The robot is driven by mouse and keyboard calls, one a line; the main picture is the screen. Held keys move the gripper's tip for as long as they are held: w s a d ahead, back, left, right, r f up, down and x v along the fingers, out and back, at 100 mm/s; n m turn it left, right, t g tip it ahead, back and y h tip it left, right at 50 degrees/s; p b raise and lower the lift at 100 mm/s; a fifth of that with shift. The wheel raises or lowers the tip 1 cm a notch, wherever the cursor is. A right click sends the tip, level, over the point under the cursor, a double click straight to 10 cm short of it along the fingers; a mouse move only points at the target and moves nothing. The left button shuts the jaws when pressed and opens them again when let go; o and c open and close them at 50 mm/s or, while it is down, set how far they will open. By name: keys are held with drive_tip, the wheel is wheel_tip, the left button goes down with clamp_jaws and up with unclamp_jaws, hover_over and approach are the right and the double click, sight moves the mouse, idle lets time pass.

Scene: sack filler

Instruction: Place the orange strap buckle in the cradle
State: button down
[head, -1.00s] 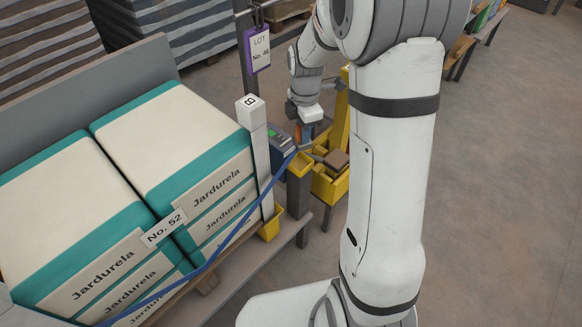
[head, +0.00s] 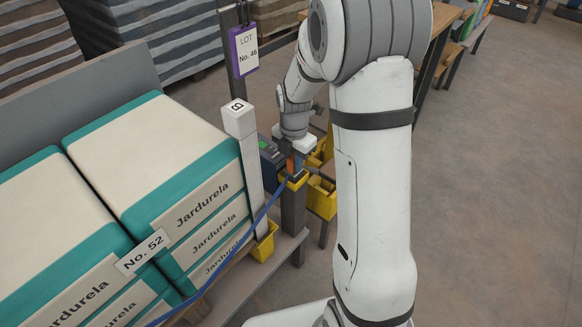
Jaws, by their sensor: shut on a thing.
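My gripper (head: 294,160) points down at the far end of my arm, beside the white post marked B. It is shut on the orange strap buckle (head: 292,166), a small orange patch between the fingers. The blue strap (head: 264,212) runs from the buckle down to the left, past the post and along the sacks. A yellow cradle (head: 291,183) sits on top of a dark post (head: 293,212), right below the gripper. The buckle is at or just above the cradle; I cannot tell whether they touch.
Stacked teal and cream sacks (head: 160,167) fill the left. The white post (head: 242,145) and a hanging lot tag (head: 244,50) stand close to the gripper. A dark device (head: 270,157) is just left of it. Yellow bins (head: 322,195) are to the right. Open floor lies right.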

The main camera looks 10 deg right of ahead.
drive_tip(key=shift+f, duration=0.85)
drive_tip(key=shift+f, duration=0.1)
drive_tip(key=c, duration=1.6)
unclamp_jaws()
drive_tip(key=shift+s, duration=0.1)
drive_tip(key=shift+o, duration=0.2)
wheel_tip(320, 180, up, 11)
drive_tip(key=p, duration=0.3)
drive_tip(key=shift+r, duration=0.2)
drive_tip(key=shift+s+r, duration=0.15)
drive_tip(key=shift+r, duration=0.4)
drive_tip(key=s+r+m, duration=0.2)
drive_tip(key=s+m, duration=0.8)
drive_tip(key=m, duration=0.2)
drive_tip(key=s+r+m+t, duration=0.1)
drive_tip(key=s+r+m, duration=0.1)
drive_tip(key=s+m, duration=0.8)
drive_tip(key=m, duration=0.3)
drive_tip(key=shift+s+a+r, duration=0.3)
drive_tip(key=shift+s, duration=0.1)
